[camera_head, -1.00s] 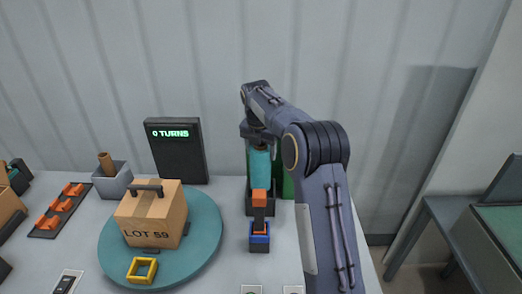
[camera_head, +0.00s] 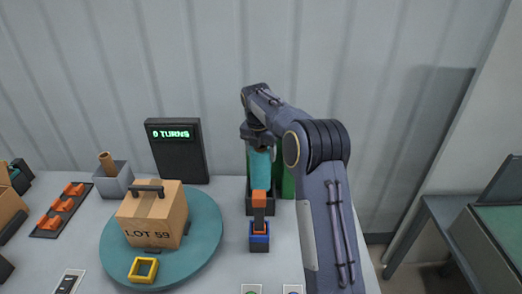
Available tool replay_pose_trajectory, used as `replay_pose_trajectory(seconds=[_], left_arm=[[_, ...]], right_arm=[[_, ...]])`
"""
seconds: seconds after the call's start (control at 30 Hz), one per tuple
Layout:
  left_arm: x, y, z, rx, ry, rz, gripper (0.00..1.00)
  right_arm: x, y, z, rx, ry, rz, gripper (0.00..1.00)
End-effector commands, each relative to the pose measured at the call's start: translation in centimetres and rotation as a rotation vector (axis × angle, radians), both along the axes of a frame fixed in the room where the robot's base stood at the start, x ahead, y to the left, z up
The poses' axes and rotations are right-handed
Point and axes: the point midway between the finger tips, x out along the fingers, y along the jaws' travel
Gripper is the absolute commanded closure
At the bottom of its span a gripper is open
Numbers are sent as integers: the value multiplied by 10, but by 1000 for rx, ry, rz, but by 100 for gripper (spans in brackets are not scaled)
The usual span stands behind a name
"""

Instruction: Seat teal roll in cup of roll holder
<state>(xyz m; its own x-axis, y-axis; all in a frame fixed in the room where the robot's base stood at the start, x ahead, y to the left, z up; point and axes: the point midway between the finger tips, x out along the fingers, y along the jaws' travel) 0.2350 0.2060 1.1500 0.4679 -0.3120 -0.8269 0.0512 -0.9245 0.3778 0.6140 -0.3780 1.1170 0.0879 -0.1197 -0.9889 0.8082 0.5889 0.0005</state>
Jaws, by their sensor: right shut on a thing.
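The teal roll (camera_head: 261,172) hangs upright below my right gripper (camera_head: 259,146), which is shut on its top. The dark roll holder (camera_head: 251,207) stands on the table under the roll. The roll's lower end is hidden behind an orange-topped post, so I cannot tell whether it is inside the cup. My left gripper is not in view.
An orange, black and blue post (camera_head: 259,225) stands just in front of the holder. Green bottle-like shapes (camera_head: 288,183) stand behind it. A teal turntable (camera_head: 205,235) carries a box (camera_head: 155,215) and a yellow frame (camera_head: 143,270). A counter display (camera_head: 178,152) stands behind.

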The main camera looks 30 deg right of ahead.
Motion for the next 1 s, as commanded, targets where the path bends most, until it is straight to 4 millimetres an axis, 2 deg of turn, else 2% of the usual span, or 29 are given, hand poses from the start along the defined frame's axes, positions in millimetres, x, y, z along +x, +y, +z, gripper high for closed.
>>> replay_pose_trajectory(seconds=[1.0], left_arm=[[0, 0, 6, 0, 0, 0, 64]], right_arm=[[1, 0, -1, -1, -3, 0, 100]])
